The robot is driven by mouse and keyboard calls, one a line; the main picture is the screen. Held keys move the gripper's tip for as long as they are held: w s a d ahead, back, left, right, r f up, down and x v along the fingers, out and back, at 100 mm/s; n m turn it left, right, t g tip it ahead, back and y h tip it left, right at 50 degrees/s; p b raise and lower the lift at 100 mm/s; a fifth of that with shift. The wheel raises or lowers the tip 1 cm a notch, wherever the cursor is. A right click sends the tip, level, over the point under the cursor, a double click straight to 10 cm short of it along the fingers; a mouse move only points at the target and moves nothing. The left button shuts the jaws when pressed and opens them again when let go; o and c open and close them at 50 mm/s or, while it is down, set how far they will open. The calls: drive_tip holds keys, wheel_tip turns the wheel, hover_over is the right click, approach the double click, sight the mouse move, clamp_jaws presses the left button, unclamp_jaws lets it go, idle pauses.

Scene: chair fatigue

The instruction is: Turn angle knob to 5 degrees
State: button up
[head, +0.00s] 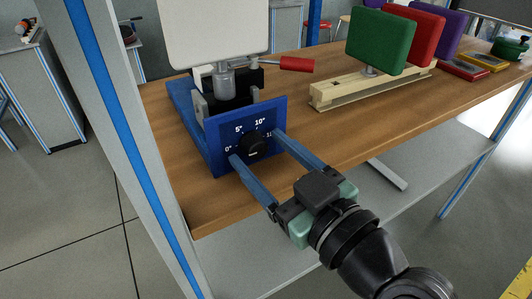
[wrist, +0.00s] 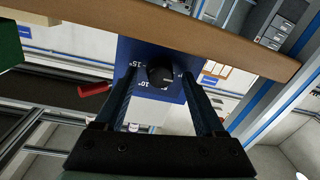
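The black angle knob (head: 254,146) sits on a blue dial panel (head: 219,151) at the front of the blue-based test rig. White marks around it read 0°, 5°, 10° and a partly hidden 15°. A small pale mark shows on the knob's face, but I cannot tell which angle it indicates. My gripper (head: 256,145) is open in front of the panel, with one blue finger on each side of the knob. In the wrist view, the knob (wrist: 160,72) lies between the two fingertips, with a gap visible on both sides. Contact with the panel is unclear.
A red-handled lever (head: 296,64) sticks out right of the rig, below a white pad (head: 212,30). Green (head: 379,42), red (head: 424,33) and purple pads stand farther right on the wooden table (head: 360,131). A frame post (head: 108,110) rises at left.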

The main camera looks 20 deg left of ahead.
clamp_jaws()
drive_tip(key=shift+m, duration=0.4)
drive_tip(key=m+p, duration=0.3)
drive_tip(key=m, duration=0.2)
drive_tip(key=shift+m+p, duration=0.35)
drive_tip(key=shift+m, duration=0.05)
drive_tip(key=m+p, duration=0.3)
drive_tip(key=m, duration=0.1)
drive_tip(key=shift+m+t, duration=0.3)
drive_tip(key=shift+f+m+p, duration=0.15)
drive_tip(key=shift+m+p, duration=0.15)
drive_tip(key=shift+m, duration=0.2)
drive_tip(key=shift+o, duration=0.2)
unclamp_jaws()
